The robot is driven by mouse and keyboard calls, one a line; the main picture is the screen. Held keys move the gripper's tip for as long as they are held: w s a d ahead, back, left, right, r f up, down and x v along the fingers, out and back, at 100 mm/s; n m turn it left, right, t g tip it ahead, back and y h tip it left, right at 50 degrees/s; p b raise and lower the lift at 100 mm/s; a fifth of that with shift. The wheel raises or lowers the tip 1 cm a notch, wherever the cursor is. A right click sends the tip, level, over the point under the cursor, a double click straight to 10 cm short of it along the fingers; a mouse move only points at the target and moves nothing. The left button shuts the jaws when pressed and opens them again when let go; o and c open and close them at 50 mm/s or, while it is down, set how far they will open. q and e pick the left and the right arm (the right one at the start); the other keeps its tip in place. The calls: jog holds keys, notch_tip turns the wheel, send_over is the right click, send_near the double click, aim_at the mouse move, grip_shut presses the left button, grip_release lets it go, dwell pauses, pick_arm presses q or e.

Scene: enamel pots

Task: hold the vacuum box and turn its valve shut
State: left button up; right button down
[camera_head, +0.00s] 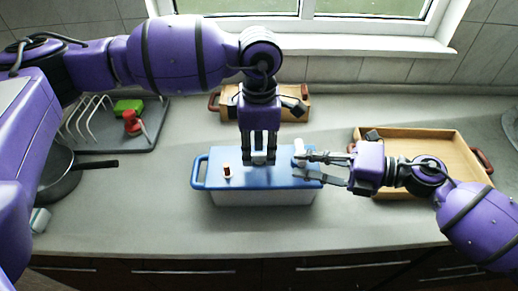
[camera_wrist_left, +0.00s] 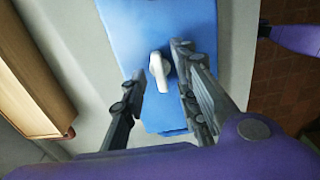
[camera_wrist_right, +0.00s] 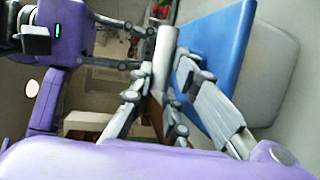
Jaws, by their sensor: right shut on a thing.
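The vacuum box (camera_head: 235,183), with a blue lid and pale body, stands mid-counter. My left gripper (camera_head: 259,158) points down at the lid. The left wrist view shows its open fingers on either side of a pale lever, which looks like the valve (camera_wrist_left: 159,72), with gaps beside it. My right gripper (camera_head: 295,164) reaches in at the box's right end. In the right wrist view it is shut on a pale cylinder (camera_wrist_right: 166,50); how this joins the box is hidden.
A wooden tray (camera_head: 455,150) lies at the right and a smaller one (camera_head: 295,115) behind the box. A dish rack (camera_head: 90,120) and a dark pan (camera_head: 58,180) are at the left. The counter in front of the box is clear.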

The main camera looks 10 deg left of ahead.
pick_arm(q)
jog(key=shift+f, duration=0.3)
grip_shut()
